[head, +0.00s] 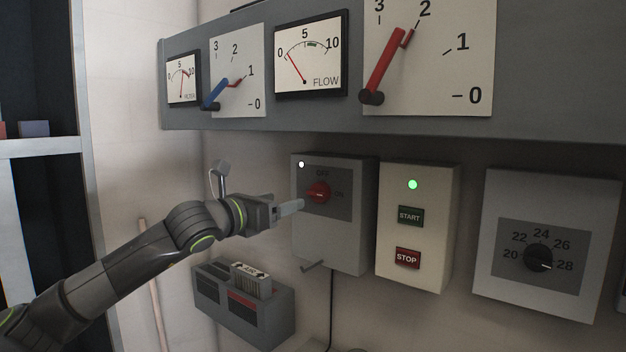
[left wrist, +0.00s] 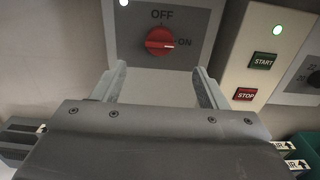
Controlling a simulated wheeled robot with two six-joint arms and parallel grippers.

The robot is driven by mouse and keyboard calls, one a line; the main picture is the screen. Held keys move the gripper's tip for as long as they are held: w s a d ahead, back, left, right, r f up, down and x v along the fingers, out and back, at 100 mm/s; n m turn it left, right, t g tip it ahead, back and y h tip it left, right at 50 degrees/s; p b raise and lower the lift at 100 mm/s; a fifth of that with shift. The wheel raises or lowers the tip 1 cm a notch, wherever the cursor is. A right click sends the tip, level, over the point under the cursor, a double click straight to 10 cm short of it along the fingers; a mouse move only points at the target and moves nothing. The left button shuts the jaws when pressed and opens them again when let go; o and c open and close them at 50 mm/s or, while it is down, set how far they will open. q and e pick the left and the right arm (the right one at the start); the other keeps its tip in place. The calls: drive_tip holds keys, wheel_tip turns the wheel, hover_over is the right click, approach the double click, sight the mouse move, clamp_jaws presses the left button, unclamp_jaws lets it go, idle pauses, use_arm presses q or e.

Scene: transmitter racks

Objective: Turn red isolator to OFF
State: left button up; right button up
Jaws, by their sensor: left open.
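The red isolator knob (head: 318,192) sits on a grey box (head: 330,240) on the wall. It also shows in the left wrist view (left wrist: 160,41), with OFF printed above it and ON to its right. The pale mark on the knob points right, at ON. A white lamp (head: 301,164) is lit at the box's upper left. My left gripper (head: 300,204) is open and empty, close to the knob's left side in the head view. In the left wrist view its two fingers (left wrist: 154,88) stand apart below the knob, not touching it. My right gripper is not in view.
Right of the isolator is a START/STOP box (head: 418,260) with a green lamp, then a dial box (head: 545,290). A gauge panel (head: 300,120) with red and blue levers overhangs above. A grey holder (head: 240,307) is below.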

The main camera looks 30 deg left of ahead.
use_arm(q)
drive_tip(key=p, duration=0.7)
approach(317, 191)
drive_tip(key=shift+w, duration=1.25)
drive_tip(key=w+p, duration=0.1)
drive_tip(key=w, duration=0.1)
drive_tip(key=w+p, duration=0.1)
drive_tip(key=w, duration=0.1)
drive_tip(key=shift+w+d+r, duration=0.15)
drive_tip(key=shift+w+d, duration=0.05)
drive_tip(key=shift+d, duration=0.05)
drive_tip(key=shift+w+d+p, duration=0.1)
drive_tip(key=shift+w+p, duration=0.2)
drive_tip(key=shift+w, duration=0.5)
